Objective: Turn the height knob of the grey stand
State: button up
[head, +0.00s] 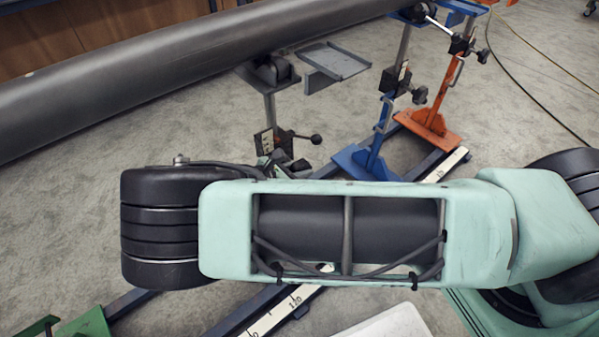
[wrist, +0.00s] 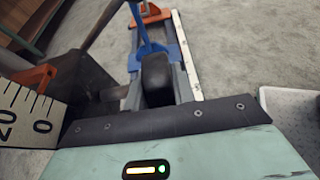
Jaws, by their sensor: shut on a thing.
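The grey stand (head: 270,108) stands beneath the dark pipe (head: 150,88), with a roller head at its top. A black ball-ended lever (head: 316,139) sticks out to the right from its clamp. My gripper (head: 284,163) is just below this clamp, mostly hidden behind my own arm in the head view. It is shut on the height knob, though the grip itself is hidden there. In the wrist view a dark rounded block (wrist: 156,76) stands beyond my wrist's edge, and I cannot tell which part it is.
A blue stand (head: 382,135) and an orange stand (head: 440,110) stand to the right on a rail with a white scale (head: 447,165). A small grey tray (head: 335,62) juts beside the pipe. A scale marked 20 and 0 (wrist: 28,115) is close at left in the wrist view.

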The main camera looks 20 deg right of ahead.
jog(key=shift+a+f+t+h+b, duration=0.15)
jog(key=shift+t+h+b, duration=0.15)
jog(key=shift+h+b, duration=0.55)
jog(key=shift+h, duration=0.25)
jog(key=o, duration=1)
jog(key=v, duration=1.7)
jog(key=shift+s+a, duration=0.15)
